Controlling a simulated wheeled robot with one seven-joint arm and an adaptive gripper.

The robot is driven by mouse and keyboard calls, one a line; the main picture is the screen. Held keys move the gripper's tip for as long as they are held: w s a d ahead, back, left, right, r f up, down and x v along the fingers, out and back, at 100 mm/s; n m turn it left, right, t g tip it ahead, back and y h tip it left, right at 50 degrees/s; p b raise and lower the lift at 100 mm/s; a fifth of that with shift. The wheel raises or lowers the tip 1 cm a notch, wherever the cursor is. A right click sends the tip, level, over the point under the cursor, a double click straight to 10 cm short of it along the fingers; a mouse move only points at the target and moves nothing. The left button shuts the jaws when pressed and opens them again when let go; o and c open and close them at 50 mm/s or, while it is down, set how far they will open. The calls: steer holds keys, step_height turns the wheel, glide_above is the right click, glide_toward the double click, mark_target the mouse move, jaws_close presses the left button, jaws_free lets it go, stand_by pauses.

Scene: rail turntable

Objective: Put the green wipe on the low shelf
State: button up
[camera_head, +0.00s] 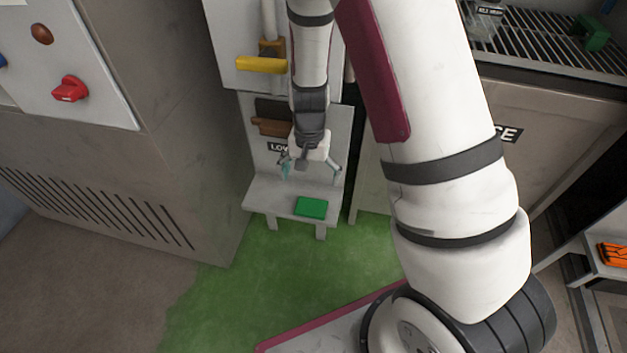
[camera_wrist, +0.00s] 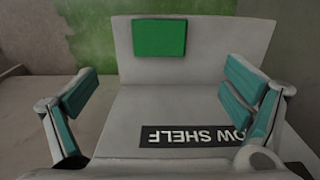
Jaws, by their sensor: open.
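The green wipe (camera_head: 311,207) lies flat on the low shelf (camera_head: 262,193), near its front edge and right of its middle. In the wrist view the green wipe (camera_wrist: 159,38) rests on the pale shelf surface (camera_wrist: 222,45), close to its far edge. My gripper (camera_head: 311,168) is above the back part of the shelf, apart from the wipe. In the wrist view its teal-padded fingers (camera_wrist: 165,103) are spread wide with nothing between them. The label "LOW SHELF" (camera_wrist: 195,136) shows upside down there, and my arm partly covers it in the head view.
A yellow handle (camera_head: 262,65) and a brown block (camera_head: 270,122) are on the panel above the shelf. A grey cabinet with a red knob (camera_head: 70,89) stands on the left. A rack (camera_head: 550,40) holding a green block (camera_head: 592,33) is at upper right. Green floor (camera_head: 300,265) lies before the shelf.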

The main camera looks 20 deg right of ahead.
steer(key=s+a+r+n+y, duration=0.1)
steer(key=s+a+r+n, duration=0.1)
steer(key=s+r, duration=0.65)
steer(key=s+a+r+n+y, duration=0.1)
steer(key=s+r+n, duration=0.15)
steer(key=r, duration=1.15)
steer(key=s+d+r+n+h, duration=0.1)
steer(key=s+r, duration=0.2)
steer(key=s, duration=0.7)
steer(key=s+d+r+n+h, duration=0.1)
steer(key=s+r, duration=0.2)
steer(key=s, duration=0.7)
steer(key=shift+s+r+n, duration=0.3)
steer(key=shift+r+n, duration=0.05)
steer(key=shift+r, duration=0.05)
step_height(320, 180, up, 29)
steer(key=t+p, duration=0.4)
steer(key=p, duration=2.3)
steer(key=shift+d, duration=0.3)
